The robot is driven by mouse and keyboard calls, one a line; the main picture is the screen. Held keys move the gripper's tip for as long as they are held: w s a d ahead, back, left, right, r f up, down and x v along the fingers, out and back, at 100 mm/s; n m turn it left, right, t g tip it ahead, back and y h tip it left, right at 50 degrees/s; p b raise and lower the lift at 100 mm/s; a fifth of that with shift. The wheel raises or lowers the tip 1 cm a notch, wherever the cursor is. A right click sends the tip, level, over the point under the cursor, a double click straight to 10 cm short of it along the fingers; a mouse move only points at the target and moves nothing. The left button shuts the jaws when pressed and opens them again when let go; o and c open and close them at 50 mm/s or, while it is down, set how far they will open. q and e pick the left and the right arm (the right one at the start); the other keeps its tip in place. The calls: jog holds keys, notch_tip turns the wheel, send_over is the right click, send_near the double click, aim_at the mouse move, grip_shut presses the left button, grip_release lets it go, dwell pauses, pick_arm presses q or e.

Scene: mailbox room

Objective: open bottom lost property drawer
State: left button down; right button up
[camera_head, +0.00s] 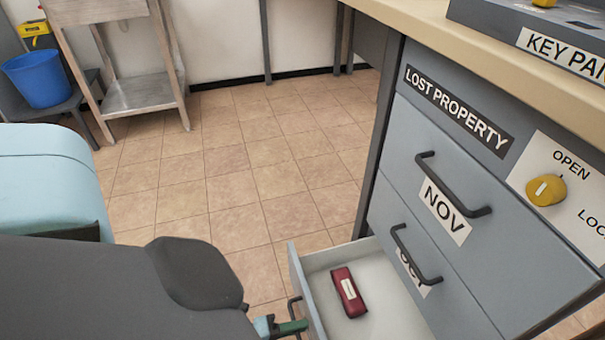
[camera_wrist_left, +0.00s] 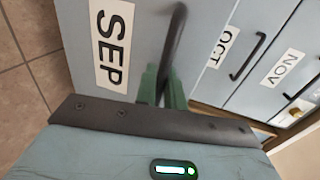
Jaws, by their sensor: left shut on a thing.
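The bottom lost property drawer (camera_head: 309,290) is pulled out from the grey cabinet in the head view, and its inside shows. Its front carries a SEP label (camera_wrist_left: 112,45) in the left wrist view. My left gripper (camera_head: 290,327) is at the drawer front, partly hidden by my arm. In the left wrist view its green fingers (camera_wrist_left: 163,85) are shut on the dark bar handle (camera_wrist_left: 175,38). A dark red case (camera_head: 348,292) with a pale label lies in the drawer. My right gripper is not in view.
The OCT drawer (camera_head: 392,225) and NOV drawer (camera_head: 450,180) above are shut. A yellow knob (camera_head: 546,190) sits on the OPEN/LOCK plate at right. Tiled floor (camera_head: 235,185) is clear beyond the open drawer. A blue bucket (camera_head: 38,78) and wooden stand (camera_head: 140,95) are at the back left.

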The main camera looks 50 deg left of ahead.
pick_arm(q)
jog(key=shift+a, duration=0.1)
jog(key=c, duration=1.6)
grip_release()
jog(key=shift+c, duration=0.2)
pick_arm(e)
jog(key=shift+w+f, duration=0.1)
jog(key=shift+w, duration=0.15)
